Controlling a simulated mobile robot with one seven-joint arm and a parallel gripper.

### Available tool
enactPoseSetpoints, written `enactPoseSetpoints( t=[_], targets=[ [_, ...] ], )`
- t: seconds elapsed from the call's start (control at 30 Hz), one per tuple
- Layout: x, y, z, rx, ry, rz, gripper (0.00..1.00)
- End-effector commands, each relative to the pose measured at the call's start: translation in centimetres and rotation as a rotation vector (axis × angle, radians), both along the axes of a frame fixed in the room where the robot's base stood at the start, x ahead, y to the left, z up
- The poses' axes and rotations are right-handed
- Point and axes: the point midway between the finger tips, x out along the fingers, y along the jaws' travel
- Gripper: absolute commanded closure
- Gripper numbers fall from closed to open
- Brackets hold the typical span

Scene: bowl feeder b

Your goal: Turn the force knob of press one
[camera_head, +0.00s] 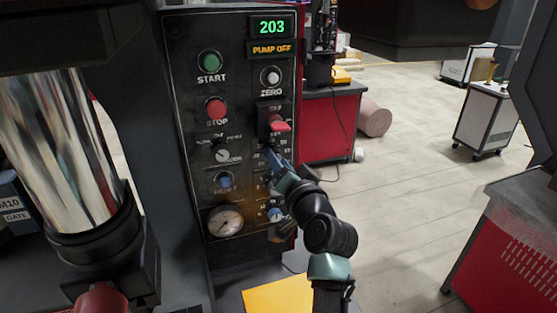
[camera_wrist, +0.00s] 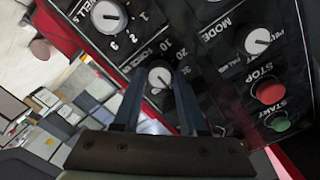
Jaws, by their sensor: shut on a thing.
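The press control panel (camera_head: 245,110) stands upright, dark, with a green display reading 203 and an amber "PUMP OFF" line. The force knob (camera_wrist: 161,77) is a small pale round dial in the wrist view, with "FORCE" and numbers such as 10 and 20 beside it. My gripper (camera_wrist: 160,70) has its two blue-grey fingers on either side of this knob, shut on it. In the head view my gripper (camera_head: 272,160) reaches the panel's right column from the lower right and hides the knob.
Near my gripper are a red switch (camera_head: 279,126) above and a dial (camera_head: 275,213) below. The mode knob (camera_head: 222,156), red stop button (camera_head: 216,109), green start button (camera_head: 209,62) and gauge (camera_head: 225,221) fill the left column.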

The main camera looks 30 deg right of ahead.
Motion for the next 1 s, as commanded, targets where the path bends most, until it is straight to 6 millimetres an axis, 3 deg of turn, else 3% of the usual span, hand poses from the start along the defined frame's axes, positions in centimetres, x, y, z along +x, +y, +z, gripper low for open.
enactPoseSetpoints(
  t=[0.5, 0.53, 0.7, 1.0],
  targets=[
    [-0.02, 0.01, -0.16, 0.021, -0.003, 0.000, 1.00],
    [-0.02, 0.01, -0.16, 0.021, -0.003, 0.000, 0.57],
    [-0.02, 0.00, -0.11, 0.021, -0.003, 0.000, 0.28],
    [-0.09, 0.02, -0.05, 0.020, -0.004, 0.000, 0.28]
  ],
)
